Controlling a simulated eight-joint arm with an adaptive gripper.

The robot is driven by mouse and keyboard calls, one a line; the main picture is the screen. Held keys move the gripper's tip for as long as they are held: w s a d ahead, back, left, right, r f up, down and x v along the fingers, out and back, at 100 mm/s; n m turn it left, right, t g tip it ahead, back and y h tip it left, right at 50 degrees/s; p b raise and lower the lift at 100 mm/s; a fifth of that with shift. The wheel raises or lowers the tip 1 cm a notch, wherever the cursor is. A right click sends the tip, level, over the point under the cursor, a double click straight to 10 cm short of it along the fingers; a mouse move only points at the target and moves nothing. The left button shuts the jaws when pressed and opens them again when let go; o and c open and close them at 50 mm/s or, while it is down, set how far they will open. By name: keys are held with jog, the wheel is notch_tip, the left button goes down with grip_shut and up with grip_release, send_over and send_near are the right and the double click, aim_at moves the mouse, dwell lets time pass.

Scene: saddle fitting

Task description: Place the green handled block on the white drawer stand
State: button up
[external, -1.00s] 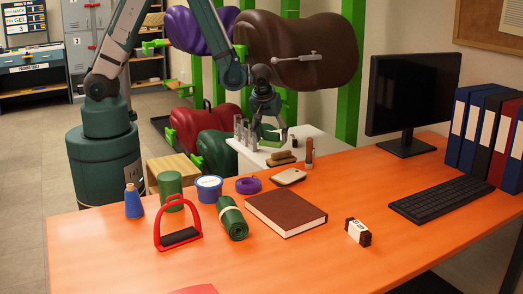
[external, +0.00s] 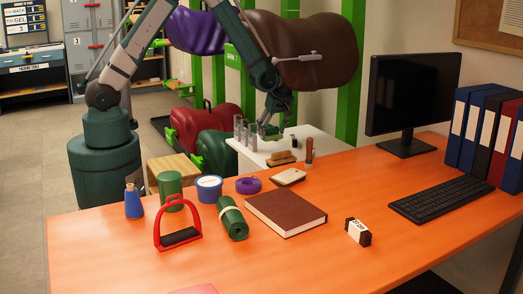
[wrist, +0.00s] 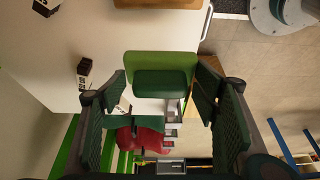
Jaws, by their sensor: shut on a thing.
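The green handled block (wrist: 148,58) is between the fingers of my gripper (wrist: 161,92) in the wrist view. It shows a light green plate with a darker green raised part, and the gripper is shut on it. In the external view my gripper (external: 270,127) is over the far left part of the white drawer stand (external: 302,148), behind the orange desk. The block is hard to make out there. The stand's pale top (wrist: 60,50) fills the left of the wrist view. I cannot tell whether the block touches it.
A brown brush (external: 281,158) and a small dark block (external: 293,144) are on the stand top. A wooden stool (external: 172,172) stands to the left. Large saddle shapes (external: 300,50) hang behind.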

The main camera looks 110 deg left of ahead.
jog(key=shift+a, duration=0.25)
jog(key=shift+f+b, duration=0.75)
jog(key=shift+f, duration=2.35)
jog(key=shift+f+b, duration=0.5)
jog(key=shift+f, duration=1.4)
jog(key=shift+f, duration=0.15)
jog(key=o, duration=1)
jog(key=shift+c, duration=0.2)
jog(key=shift+r, duration=0.2)
